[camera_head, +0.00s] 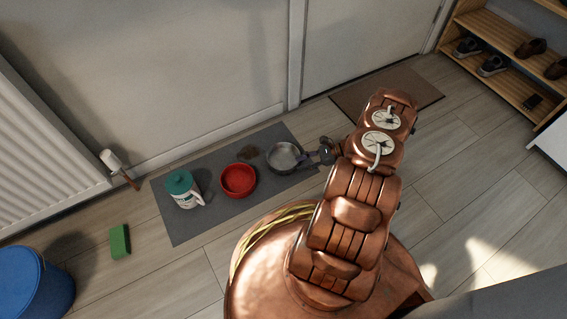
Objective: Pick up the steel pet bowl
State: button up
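The steel pet bowl (282,158) stands upright on a dark grey mat (190,228), near the mat's right end. My gripper (308,157) is at the bowl's right rim, low over the mat, with its fingers pointing left. The fingertips look to be at or touching the rim. They are small and dark here, so I cannot tell whether they are closed on it. My arm reaches in from the lower right.
A brown patch (248,152) lies behind. A green sponge (119,241), blue bucket (34,284) and radiator (45,150) are left. The wall (200,75) rises behind the mat.

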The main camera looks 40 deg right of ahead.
aim_at(281, 161)
jog(key=b+x, duration=0.3)
jog(key=x, duration=0.4)
jog(key=shift+a+f, duration=0.1)
jog(key=shift+a, duration=0.05)
grip_shut()
dwell(0.4)
